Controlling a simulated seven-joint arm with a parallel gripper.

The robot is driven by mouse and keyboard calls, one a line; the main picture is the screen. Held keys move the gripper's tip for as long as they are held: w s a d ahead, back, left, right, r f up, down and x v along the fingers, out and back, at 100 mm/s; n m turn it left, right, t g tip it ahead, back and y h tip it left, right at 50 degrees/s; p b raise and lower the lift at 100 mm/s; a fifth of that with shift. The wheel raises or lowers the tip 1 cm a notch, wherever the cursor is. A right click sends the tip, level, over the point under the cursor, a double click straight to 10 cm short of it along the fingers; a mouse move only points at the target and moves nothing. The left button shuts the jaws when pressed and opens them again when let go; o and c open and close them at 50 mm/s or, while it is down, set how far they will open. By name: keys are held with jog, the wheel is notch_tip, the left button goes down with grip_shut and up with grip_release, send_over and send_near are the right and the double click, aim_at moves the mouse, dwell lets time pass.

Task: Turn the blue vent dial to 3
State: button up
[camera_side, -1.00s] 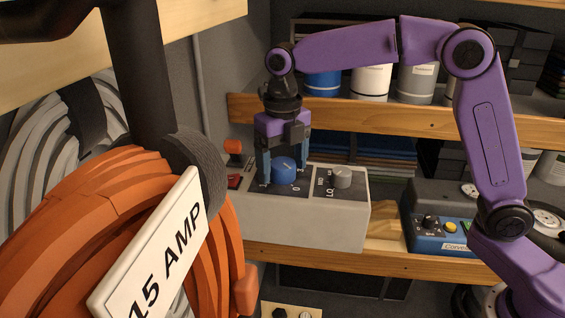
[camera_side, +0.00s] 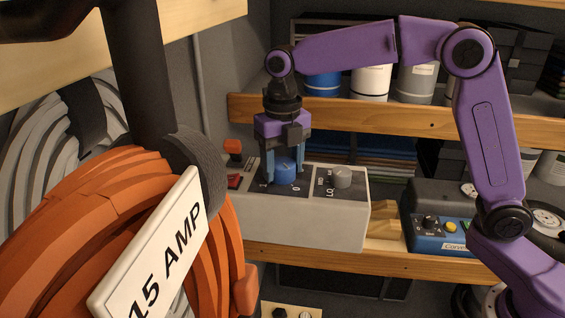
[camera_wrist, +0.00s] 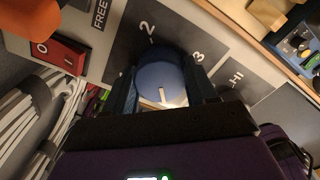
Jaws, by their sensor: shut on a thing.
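The blue vent dial (camera_side: 286,171) sits on the dark plate of a pale grey box. In the wrist view, the dial (camera_wrist: 159,77) lies between my two fingers, and a white pointer mark shows near its lower rim, on the side away from the printed 2 (camera_wrist: 147,29) and 3 (camera_wrist: 198,56). The number the pointer faces is hidden by my gripper body. My gripper (camera_side: 285,168) points down and is shut on the dial, with a finger on either side of it. In the side view a 0 (camera_side: 296,189) is printed in front of the dial.
A grey knob (camera_side: 342,177) with LO and MID marks sits right of the dial. A red switch (camera_wrist: 58,52) and an orange part (camera_side: 233,147) are to its left. An orange cord coil (camera_side: 110,220) fills the left foreground. A blue box (camera_side: 438,233) stands right.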

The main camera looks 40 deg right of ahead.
jog(key=m, duration=0.6)
jog(key=shift+m, duration=0.4)
jog(key=m, duration=0.6)
jog(key=shift+m, duration=0.3)
jog(key=m, duration=1.2)
jog(key=shift+r+m, duration=0.1)
jog(key=shift+m, duration=0.2)
jog(key=m, duration=1.3)
jog(key=shift+m, duration=0.3)
jog(key=m, duration=1.2)
jog(key=shift+m, duration=0.4)
